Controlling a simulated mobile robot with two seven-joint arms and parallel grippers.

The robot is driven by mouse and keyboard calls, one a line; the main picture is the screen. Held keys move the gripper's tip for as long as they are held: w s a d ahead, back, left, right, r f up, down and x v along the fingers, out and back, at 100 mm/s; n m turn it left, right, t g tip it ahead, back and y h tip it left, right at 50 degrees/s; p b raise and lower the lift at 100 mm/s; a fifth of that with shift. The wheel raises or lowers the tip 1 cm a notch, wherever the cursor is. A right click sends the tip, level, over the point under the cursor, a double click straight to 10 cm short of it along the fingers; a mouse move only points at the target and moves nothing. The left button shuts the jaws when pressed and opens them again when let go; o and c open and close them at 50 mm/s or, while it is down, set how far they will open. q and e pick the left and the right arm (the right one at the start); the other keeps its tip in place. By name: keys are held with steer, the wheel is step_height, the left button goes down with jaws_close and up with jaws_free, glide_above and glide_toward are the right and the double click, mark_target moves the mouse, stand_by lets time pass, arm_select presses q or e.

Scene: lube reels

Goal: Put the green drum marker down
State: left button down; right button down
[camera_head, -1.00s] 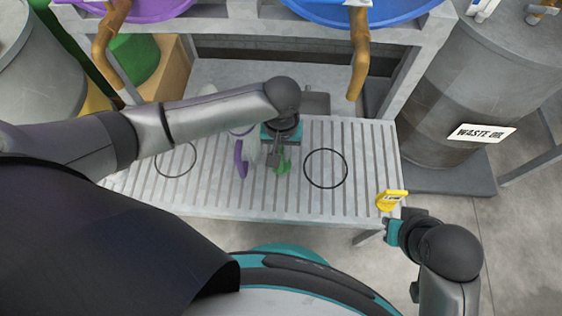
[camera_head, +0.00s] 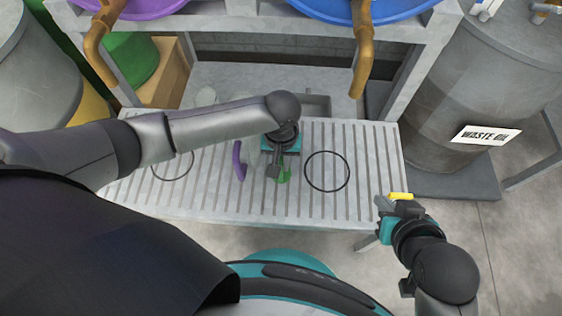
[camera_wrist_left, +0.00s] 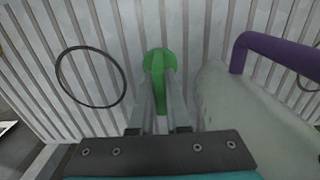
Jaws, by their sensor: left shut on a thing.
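The green drum marker (camera_wrist_left: 160,60) is between the fingers of my left gripper (camera_wrist_left: 160,105), which is shut on it. Its round green end is close to the slatted bench top (camera_wrist_left: 205,25); I cannot tell whether it touches. In the head view the marker (camera_head: 284,176) is partly hidden under my left gripper (camera_head: 275,168). My right gripper (camera_head: 385,206) is at the bench's right front corner, beside a small yellow thing (camera_head: 401,196). I cannot tell whether it grips that thing.
A pale jug (camera_wrist_left: 225,105) with a purple handle (camera_wrist_left: 275,50) stands close beside my left gripper. Black rings (camera_head: 327,171) mark the bench on both sides. Brown spouts (camera_head: 361,60) hang over its back. A waste oil drum (camera_head: 470,105) stands at right.

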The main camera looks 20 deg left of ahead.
arm_select(q)
steer(key=shift+f, duration=0.1)
steer(key=c, duration=0.9)
jaws_free()
steer(key=shift+f, duration=0.1)
